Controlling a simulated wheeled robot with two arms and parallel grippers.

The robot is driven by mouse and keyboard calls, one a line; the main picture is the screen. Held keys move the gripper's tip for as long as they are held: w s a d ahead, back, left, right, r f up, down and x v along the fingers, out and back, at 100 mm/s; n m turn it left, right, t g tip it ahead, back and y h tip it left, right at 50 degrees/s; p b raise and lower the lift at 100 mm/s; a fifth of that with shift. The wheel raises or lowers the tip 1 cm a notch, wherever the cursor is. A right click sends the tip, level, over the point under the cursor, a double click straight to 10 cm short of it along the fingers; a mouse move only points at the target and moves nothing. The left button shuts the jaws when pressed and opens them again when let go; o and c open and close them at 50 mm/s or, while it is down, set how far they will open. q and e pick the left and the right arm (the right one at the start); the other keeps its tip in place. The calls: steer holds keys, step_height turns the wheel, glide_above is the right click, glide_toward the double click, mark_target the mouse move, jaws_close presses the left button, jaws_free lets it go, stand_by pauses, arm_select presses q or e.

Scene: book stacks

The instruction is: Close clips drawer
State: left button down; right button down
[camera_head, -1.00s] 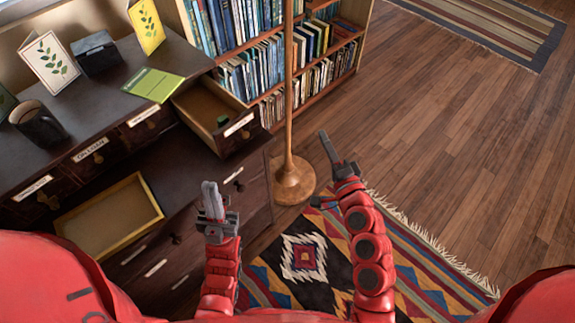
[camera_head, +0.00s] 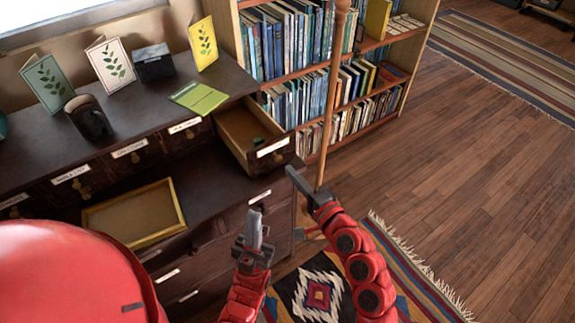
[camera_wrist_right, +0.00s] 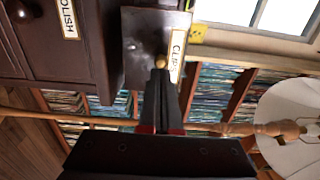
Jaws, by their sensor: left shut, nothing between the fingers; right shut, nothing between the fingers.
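The clips drawer (camera_head: 265,150) is pulled open at the right end of the dark cabinet, with a white label on its front and a small green item inside. In the right wrist view, the drawer front (camera_wrist_right: 139,60) shows a partly covered "CLIP" label and a brass knob (camera_wrist_right: 161,62). My right gripper (camera_head: 291,171) is shut and empty, its tips close to the knob; I cannot tell whether they touch. My left gripper (camera_head: 254,214) is shut and empty, lower and to the left, in front of the cabinet.
A wooden lamp pole (camera_head: 331,100) stands just right of the drawer, before a bookcase (camera_head: 275,70). A yellow-edged tray (camera_head: 98,221) lies on the lower ledge. A mug (camera_head: 90,117), cards and a green booklet (camera_head: 199,97) are on top.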

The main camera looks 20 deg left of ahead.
mark_target(280, 160)
steer(key=shift+x, duration=1.5)
steer(key=shift+w, duration=0.1)
steer(key=shift+w+a, duration=0.15)
steer(key=shift+a, duration=0.05)
steer(key=b+x, duration=0.4)
steer(key=x, duration=0.6)
steer(key=shift+w+a+f, duration=0.2)
steer(key=shift+a, duration=0.15)
steer(key=b+x, duration=0.6)
steer(key=x, duration=0.3)
steer(key=shift+w+a+b, duration=0.4)
steer(key=shift+a, duration=0.1)
steer(key=shift+r, duration=0.6)
